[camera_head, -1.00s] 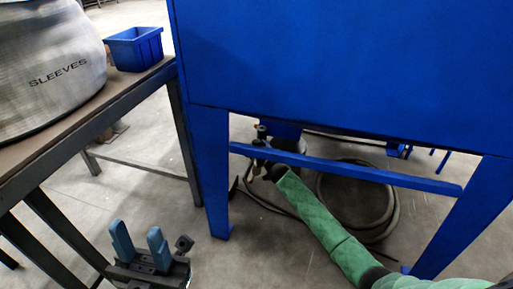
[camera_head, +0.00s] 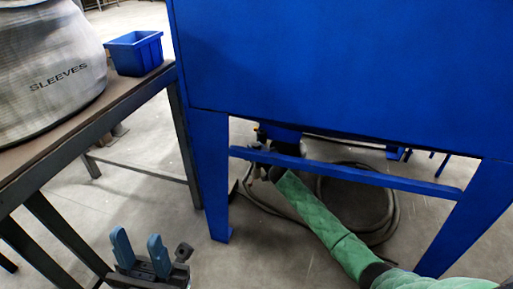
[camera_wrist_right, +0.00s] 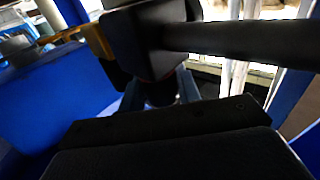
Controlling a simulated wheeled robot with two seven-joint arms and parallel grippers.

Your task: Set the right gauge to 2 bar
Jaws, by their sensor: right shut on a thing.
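In the head view the regulator fittings (camera_head: 261,134) show small and dark behind the blue crossbar under the cabinet. My right arm, in a green sleeve, reaches down to them, and its gripper is mostly hidden there. In the right wrist view my right gripper (camera_wrist_right: 161,92) has blue-grey fingers shut around a dark round part (camera_wrist_right: 160,93) below a black block-like body (camera_wrist_right: 145,40). I cannot make out a gauge face or needle in either view. My left gripper (camera_head: 138,240) is open and empty at the lower left, above the floor.
The blue cabinet (camera_head: 330,70) with its legs and crossbar (camera_head: 350,173) stands over the right arm. A hose (camera_head: 385,215) lies coiled on the floor. At left, a table (camera_head: 90,118) bears a blue bin (camera_head: 134,55) and a SLEEVES container (camera_head: 45,60). A dark pipe (camera_wrist_right: 240,38) crosses the wrist view.

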